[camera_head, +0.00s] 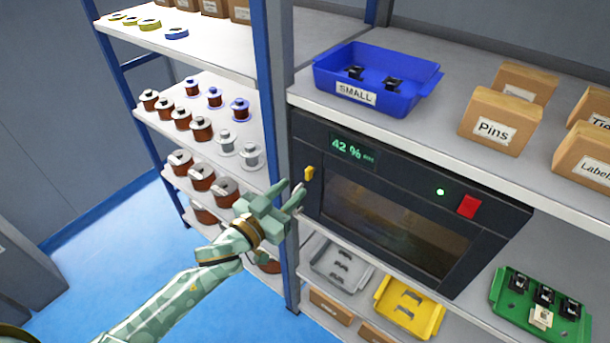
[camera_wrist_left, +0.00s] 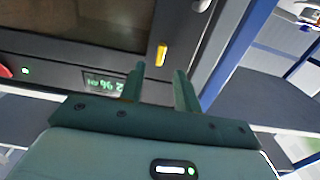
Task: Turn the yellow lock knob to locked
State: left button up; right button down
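The yellow lock knob (camera_head: 309,173) is a small upright bar at the left edge of the black cabinet's front, beside its dark window. In the left wrist view, which shows the cabinet upside down, the knob (camera_wrist_left: 161,54) appears just beyond and between my fingertips. My left gripper (camera_head: 293,190) is open, with its two fingers pointing at the knob; it also shows in the left wrist view (camera_wrist_left: 162,78). A gap seems to remain between fingers and knob, and nothing is held. My right gripper is out of view.
The black cabinet (camera_head: 480,205) has a green "42 %" display (camera_head: 352,150), a green light and a red button (camera_head: 468,206). A blue post (camera_head: 270,90) stands close left of my gripper. Wire spools (camera_head: 202,130) fill the left shelves. A blue "SMALL" bin (camera_head: 350,97) sits above.

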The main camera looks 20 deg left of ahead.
aim_at(306, 175)
pick_arm(q)
jog(key=x, duration=0.6)
grip_shut()
